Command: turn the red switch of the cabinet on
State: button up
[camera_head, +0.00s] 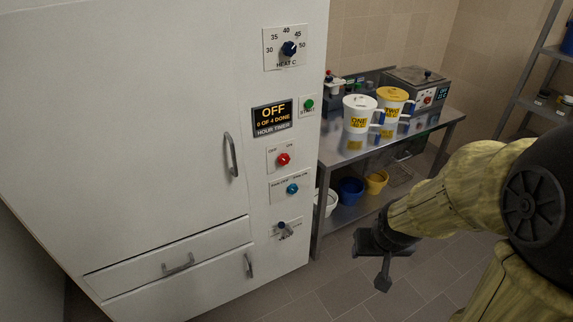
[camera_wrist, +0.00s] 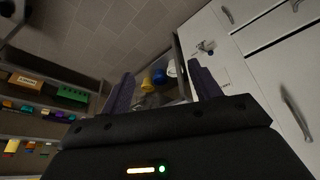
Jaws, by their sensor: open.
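The white cabinet (camera_head: 130,120) fills the left of the head view. Its red switch (camera_head: 283,159) sits on a small white plate on the right-hand strip, below the display that reads OFF, with OFF and ON marks above the knob. My gripper (camera_head: 378,268) is to the right of and lower than the switch, clear of the cabinet. In the wrist view my gripper (camera_wrist: 160,90) is open with nothing between its fingers. The cabinet front (camera_wrist: 245,45) shows at the right there; I cannot make out the red switch in that view.
A metal table (camera_head: 335,155) with two labelled jugs stands right of the cabinet. Floor in front is clear.

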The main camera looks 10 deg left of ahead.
aim_at(285, 160)
jog(key=w+a+f+n+t+y+b, duration=0.1)
jog(key=w+a+f+t+b, duration=0.15)
jog(key=w, duration=0.65)
jog(key=w+a+f+n+t+y+b, duration=0.1)
jog(key=w+f+t+b, duration=0.25)
jog(key=w, duration=0.45)
jog(key=w+a+f+n+t+y+b, duration=0.1)
jog(key=w+a+f+t+y+b, duration=0.1)
jog(key=w+a+y, duration=0.2)
jog(key=w+a+f+n+t+y+b, duration=0.2)
jog(key=w+a+y+b, duration=0.1)
jog(key=w+a, duration=0.3)
jog(key=shift+w+a+f+n+t+y, duration=0.25)
jog(key=shift+w+t+y, duration=0.2)
jog(key=shift+w, duration=0.55)
jog(key=shift+w, duration=0.15)
jog(key=p+x, duration=0.1)
jog(key=x, duration=1.6)
jog(key=shift+a, duration=0.15)
